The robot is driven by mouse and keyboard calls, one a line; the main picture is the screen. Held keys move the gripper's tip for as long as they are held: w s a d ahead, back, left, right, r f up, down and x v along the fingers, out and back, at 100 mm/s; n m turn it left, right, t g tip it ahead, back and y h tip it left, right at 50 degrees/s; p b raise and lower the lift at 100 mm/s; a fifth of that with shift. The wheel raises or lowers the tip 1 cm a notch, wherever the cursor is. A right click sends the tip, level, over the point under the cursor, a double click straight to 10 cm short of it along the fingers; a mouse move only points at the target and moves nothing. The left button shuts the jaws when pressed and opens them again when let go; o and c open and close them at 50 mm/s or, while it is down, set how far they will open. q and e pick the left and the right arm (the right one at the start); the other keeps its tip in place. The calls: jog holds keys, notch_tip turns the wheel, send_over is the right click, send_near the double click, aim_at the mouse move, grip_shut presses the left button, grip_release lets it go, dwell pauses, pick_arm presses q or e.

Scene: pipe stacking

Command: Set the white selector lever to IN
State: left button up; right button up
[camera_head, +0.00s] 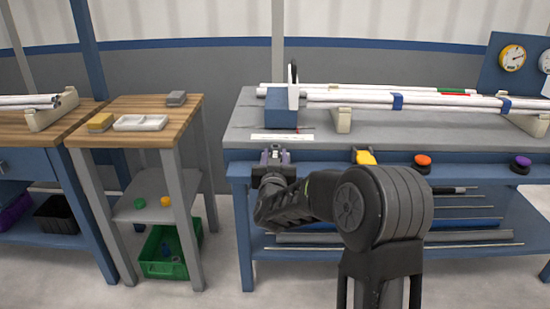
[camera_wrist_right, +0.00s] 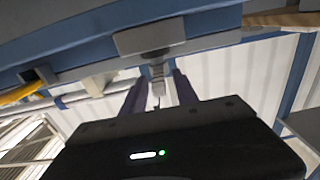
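My left gripper is in neither view.
A yellow knob (camera_head: 365,157), an orange knob (camera_head: 422,160) and a purple knob (camera_head: 521,161) sit along the bench front to the right. White pipes (camera_head: 420,97) and a blue block (camera_head: 281,107) lie on the bench top (camera_head: 240,125). A wooden side table (camera_head: 182,117) stands left.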

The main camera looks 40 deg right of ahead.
grip_shut()
dwell(0.3)
dwell(1.1)
